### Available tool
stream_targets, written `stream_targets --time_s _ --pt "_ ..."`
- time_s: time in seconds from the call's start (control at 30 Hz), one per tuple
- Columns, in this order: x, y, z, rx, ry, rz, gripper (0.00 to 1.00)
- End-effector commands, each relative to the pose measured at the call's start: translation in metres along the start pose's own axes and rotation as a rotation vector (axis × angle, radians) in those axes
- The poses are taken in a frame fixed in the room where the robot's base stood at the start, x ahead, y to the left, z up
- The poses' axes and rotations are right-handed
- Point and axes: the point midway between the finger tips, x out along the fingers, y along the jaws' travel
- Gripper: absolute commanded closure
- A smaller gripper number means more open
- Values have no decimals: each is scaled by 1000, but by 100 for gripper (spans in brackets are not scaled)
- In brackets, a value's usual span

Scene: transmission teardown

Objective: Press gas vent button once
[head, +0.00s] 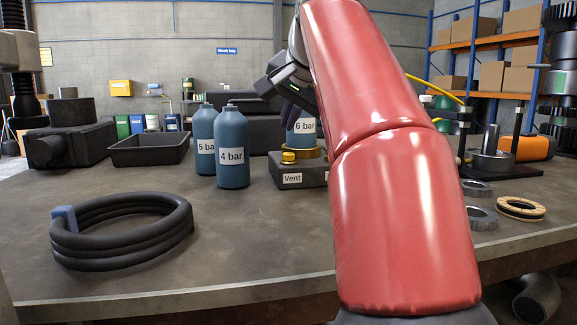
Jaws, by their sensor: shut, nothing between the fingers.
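The gas vent button is a yellow knob (288,157) on top of a dark box (300,172) labelled "Vent", near the middle of the table. A blue bottle (303,140) marked "6 bar" stands in a brass ring (310,153) on the same box, partly hidden behind my red arm. My gripper (291,118) is shut and empty, pointing down above the box, in front of the bottle's upper part in the picture. A gap shows between its fingertips and the yellow knob. The box's right side is hidden by my arm.
Blue bottles marked "5 bar" (203,139) and "4 bar" (232,150) stand left of the box. A black hose coil (120,240) lies at front left. A black tray (150,150) is behind. Metal rings (482,218) lie right of my arm. The front middle table is clear.

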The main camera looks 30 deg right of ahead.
Motion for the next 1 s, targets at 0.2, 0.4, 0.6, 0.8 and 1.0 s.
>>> stream_targets --time_s 0.2,0.4,0.6,0.8,1.0 --pt "16 12 12 0 2 -1 100" --pt "19 14 14 0 1 -1 100" --pt "19 14 14 0 1 -1 100" --pt "19 14 14 0 1 -1 100" --pt "19 14 14 0 1 -1 100"
